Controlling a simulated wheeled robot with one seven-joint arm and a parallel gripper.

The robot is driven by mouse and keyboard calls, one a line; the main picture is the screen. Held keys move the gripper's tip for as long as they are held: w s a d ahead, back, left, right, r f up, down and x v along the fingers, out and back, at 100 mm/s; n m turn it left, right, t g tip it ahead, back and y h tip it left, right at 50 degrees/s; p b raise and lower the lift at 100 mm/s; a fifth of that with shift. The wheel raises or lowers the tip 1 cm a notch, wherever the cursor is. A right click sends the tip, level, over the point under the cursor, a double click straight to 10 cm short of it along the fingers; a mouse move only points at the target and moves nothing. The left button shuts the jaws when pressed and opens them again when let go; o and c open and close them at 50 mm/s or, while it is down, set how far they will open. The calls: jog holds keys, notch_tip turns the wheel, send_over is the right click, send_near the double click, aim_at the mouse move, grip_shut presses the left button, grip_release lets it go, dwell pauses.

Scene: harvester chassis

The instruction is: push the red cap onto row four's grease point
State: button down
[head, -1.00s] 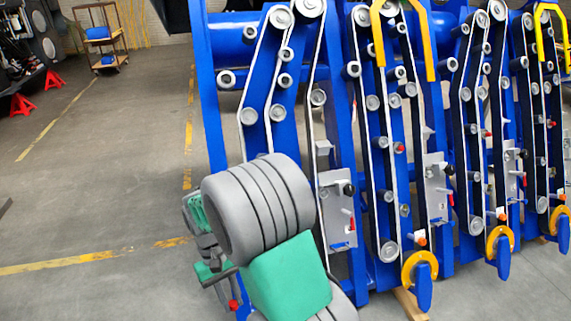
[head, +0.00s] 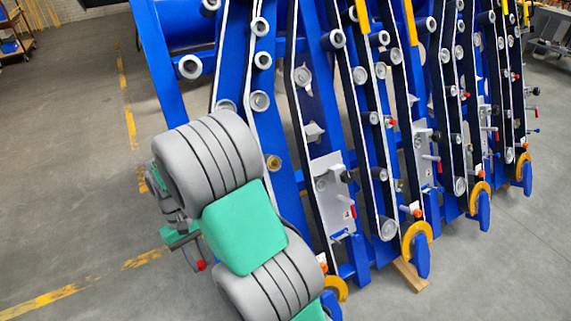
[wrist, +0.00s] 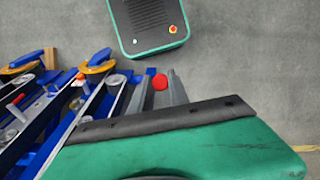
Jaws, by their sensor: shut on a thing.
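The red cap (head: 201,265) is held at the fingertips of my gripper (head: 192,249), low at the left in the head view. The wrist view shows the round cap (wrist: 160,82) between the two grey fingers (wrist: 158,90). The cap is apart from the chassis. A small brass-coloured round fitting (head: 273,162) shows on the nearest blue row, to the right of and above my gripper; it looks uncapped. Similar spots on farther rows carry red caps, such as one (head: 391,122). No row number is readable.
My arm covers the lower part of the nearest row. Rollers, belts and a grey plate (head: 331,195) with levers stick out from the rows. The floor (head: 70,180) to the left is open.

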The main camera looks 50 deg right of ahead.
jog(key=w+d+f+m+t+y, duration=0.1)
jog(key=w+d+m+t+y, duration=0.25)
jog(key=d, duration=0.75)
jog(key=w+d+f+m+t, duration=0.1)
jog(key=w+d+m+t, duration=0.25)
jog(key=w+d, duration=0.55)
jog(key=s+d+r+m+t+h, duration=0.1)
jog(key=s+d+r+m+t, duration=0.1)
jog(key=d, duration=0.9)
jog(key=s+d+r+m+t+h+b, duration=0.1)
jog(key=s+d+t, duration=0.3)
jog(key=d, duration=0.6)
jog(key=shift+d+r+m+t+h, duration=0.35)
jog(key=shift+r+m+h, duration=0.25)
jog(key=shift+m, duration=0.1)
jog(key=shift+s, duration=0.1)
jog(key=shift+w+d+f+b, duration=0.15)
jog(key=shift+w+f+b, duration=0.3)
jog(key=shift+w, duration=0.2)
jog(key=shift+w+d+f+b, duration=0.2)
jog(key=shift+w+f+b, duration=0.2)
jog(key=shift+w, duration=0.3)
jog(key=shift+w+d+f+b, duration=0.15)
jog(key=shift+w+f+b, duration=0.3)
jog(key=shift+w, duration=0.2)
